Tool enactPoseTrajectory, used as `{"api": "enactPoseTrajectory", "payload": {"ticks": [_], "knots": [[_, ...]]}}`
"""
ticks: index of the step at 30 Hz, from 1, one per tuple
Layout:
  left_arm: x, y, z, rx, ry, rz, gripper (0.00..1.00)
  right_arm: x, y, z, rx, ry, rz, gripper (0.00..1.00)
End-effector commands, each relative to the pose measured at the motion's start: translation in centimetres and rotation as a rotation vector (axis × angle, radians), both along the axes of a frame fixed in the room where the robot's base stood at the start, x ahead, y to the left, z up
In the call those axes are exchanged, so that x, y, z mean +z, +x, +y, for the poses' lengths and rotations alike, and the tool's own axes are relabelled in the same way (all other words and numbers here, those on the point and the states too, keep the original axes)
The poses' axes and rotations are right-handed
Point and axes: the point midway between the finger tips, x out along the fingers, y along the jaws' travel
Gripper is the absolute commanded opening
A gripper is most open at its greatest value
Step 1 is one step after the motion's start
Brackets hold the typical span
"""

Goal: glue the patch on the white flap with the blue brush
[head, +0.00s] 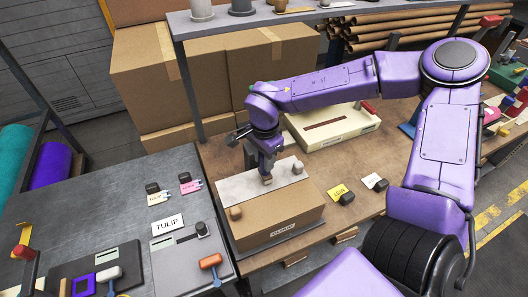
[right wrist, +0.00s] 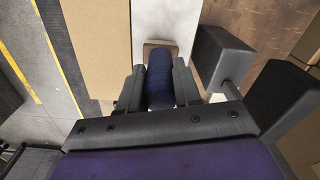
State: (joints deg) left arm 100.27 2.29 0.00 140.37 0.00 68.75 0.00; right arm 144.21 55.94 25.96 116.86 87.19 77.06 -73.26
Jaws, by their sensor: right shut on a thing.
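The white flap (head: 238,188) lies across the top of a cardboard box (head: 270,222) on the wooden bench. It also shows in the right wrist view (right wrist: 196,22), ahead of my fingers. My right gripper (head: 266,172) is over the flap's middle, pointing down. In the right wrist view my right gripper (right wrist: 160,85) is shut on the dark blue handle of the blue brush (right wrist: 160,78). A brownish end of the brush shows beyond the fingertips at the flap. I cannot tell if it touches. No separate patch outline or glue is clear on the flap. My left gripper is not in view.
A cream slotted box (head: 332,126) stands behind. Yellow (head: 338,190) and white tags lie to the right. Large cartons (head: 150,80) stand behind the bench. The grey table (head: 120,205) holds cards and tools.

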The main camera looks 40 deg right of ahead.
Motion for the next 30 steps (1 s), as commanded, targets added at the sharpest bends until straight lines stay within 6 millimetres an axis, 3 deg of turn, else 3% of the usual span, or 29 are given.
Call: {"api": "enactPoseTrajectory", "payload": {"ticks": [14, 30], "knots": [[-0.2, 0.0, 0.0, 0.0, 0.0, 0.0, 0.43, -0.5, 0.0, 0.2, 0.001, 0.0, 0.0, 0.03], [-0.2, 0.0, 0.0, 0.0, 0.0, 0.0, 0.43, -0.3, 0.8, 3.2, 0.0, 0.0, 0.0, 0.03]]}}
